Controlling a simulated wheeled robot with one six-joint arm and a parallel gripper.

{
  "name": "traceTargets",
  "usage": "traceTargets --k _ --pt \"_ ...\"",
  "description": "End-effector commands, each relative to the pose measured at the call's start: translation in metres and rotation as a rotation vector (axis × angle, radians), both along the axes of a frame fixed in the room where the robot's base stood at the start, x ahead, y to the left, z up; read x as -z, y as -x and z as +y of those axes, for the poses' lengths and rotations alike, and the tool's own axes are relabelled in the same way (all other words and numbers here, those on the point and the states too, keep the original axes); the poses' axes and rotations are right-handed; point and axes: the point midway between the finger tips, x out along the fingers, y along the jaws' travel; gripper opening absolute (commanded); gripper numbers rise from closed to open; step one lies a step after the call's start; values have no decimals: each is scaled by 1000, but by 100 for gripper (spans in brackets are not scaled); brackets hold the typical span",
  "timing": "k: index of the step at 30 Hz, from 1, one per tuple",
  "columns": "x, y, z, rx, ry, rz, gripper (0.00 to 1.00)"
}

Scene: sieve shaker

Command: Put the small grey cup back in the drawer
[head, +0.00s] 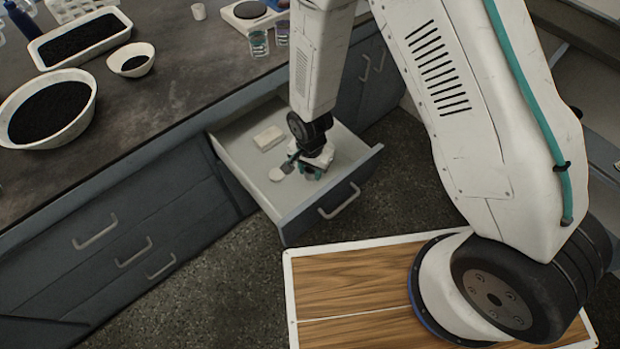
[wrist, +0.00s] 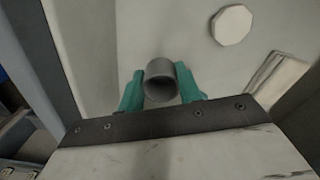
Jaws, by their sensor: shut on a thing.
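The small grey cup (wrist: 161,82) is between the two teal fingers of my gripper (wrist: 161,90) in the wrist view, and the fingers are shut on it. In the head view my gripper (head: 309,170) is inside the open drawer (head: 240,161), low over its pale floor. The cup is mostly hidden there behind the gripper. I cannot tell whether the cup touches the drawer floor.
A white round piece (head: 276,174) and a pale block (head: 268,138) lie in the drawer beside my gripper. The counter (head: 170,85) above holds bowls (head: 50,108) of dark grains, a tray (head: 82,38) and small jars (head: 259,43).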

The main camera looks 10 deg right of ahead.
Motion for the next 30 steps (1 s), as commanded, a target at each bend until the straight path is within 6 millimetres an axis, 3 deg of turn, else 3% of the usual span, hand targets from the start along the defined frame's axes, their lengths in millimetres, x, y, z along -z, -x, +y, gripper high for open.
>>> traceTargets --k 11,21,22,24,30 --pt "45 0 -1 1 1 1 13" --pt "49 -1 0 3 -1 -2 13" --pt "49 -1 0 3 -1 -2 40" --pt "49 -1 0 3 -1 -2 56" --pt "49 -1 0 2 -1 -2 56"
